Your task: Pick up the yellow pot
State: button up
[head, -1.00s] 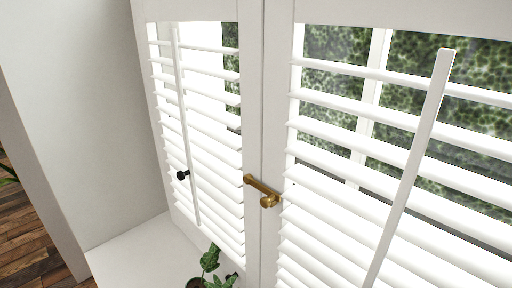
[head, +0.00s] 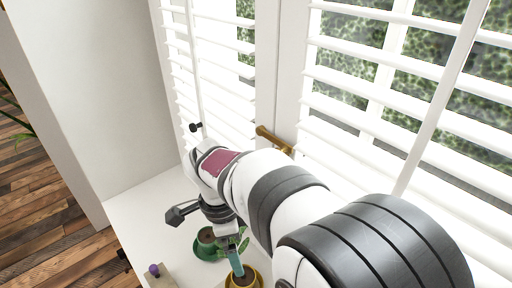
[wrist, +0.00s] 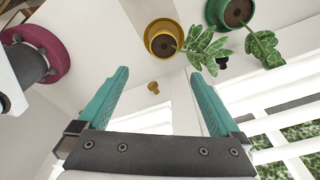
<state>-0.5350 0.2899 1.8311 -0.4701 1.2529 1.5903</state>
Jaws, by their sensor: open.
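The yellow pot (wrist: 152,50) shows in the wrist view at the top, beyond my fingertips, with dark soil and a leafy green plant leaning right. In the head view the yellow pot (head: 258,284) is at the bottom edge, partly hidden by my gripper and arm. My gripper (wrist: 160,73) has two teal fingers spread apart with nothing between them. In the head view my gripper (head: 235,262) points down at the pot, with one finger clearly showing. I cannot tell from this view whether it touches the pot.
A green pot (wrist: 251,18) with a plant stands beside the yellow one. It also shows in the head view (head: 207,253). A purple knob (head: 154,270) is at lower left on the white sill (head: 130,215). White shutters (head: 360,110) with a brass latch (head: 272,139) rise close behind my arm.

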aim_at(244, 277)
jog(key=f, duration=1)
jog(key=w+d+f, duration=0.1)
jog(key=f, duration=0.5)
jog(key=shift+d, duration=0.1)
grip_shut()
